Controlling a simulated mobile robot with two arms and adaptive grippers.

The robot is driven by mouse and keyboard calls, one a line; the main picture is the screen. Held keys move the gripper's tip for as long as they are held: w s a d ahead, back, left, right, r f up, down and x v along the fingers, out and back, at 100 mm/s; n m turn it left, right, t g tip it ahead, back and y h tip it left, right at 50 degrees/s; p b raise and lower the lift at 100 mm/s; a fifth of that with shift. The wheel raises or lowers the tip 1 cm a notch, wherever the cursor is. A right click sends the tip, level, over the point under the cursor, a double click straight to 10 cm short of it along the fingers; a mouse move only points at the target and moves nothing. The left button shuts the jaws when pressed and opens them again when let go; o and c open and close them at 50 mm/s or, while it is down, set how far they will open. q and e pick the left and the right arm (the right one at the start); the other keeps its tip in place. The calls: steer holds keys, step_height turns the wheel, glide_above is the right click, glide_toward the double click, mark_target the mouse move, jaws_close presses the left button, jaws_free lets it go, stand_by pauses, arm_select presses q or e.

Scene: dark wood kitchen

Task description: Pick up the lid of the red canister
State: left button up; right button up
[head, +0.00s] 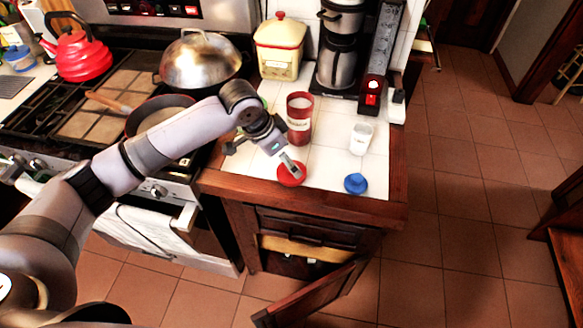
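The red canister (300,132) stands upright and open-topped on the white tiled counter, with a pale label on its side. A round red lid (291,178) lies on the counter in front of it, near the wooden front edge. My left gripper (293,168) reaches in from the left and points down at the red lid, with its fingertips over the lid's middle. I cannot tell whether the fingers touch the lid or how far apart they are. The gripper covers part of the lid. My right gripper is not in view.
A white canister (360,140) and a blue lid (355,184) are to the right. A yellow canister (280,48) and coffee maker (340,45) stand behind. The stove at left holds a pan (160,110), domed pot (200,60) and red kettle (78,55). A cabinet door (315,295) hangs open below.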

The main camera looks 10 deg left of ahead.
arm_select(q)
steer(key=shift+f, duration=0.25)
steer(key=shift+w+d+f, duration=0.15)
steer(key=shift+f, duration=0.15)
steer(key=p+x, duration=0.1)
steer(key=x, duration=0.2)
steer(key=shift+d+f, duration=0.2)
steer(key=shift+f, duration=0.05)
steer(key=shift+w+f, duration=0.15)
steer(key=shift+f, duration=0.25)
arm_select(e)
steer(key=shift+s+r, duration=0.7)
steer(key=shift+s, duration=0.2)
arm_select(q)
steer(key=shift+c, duration=0.3)
steer(key=c, duration=1)
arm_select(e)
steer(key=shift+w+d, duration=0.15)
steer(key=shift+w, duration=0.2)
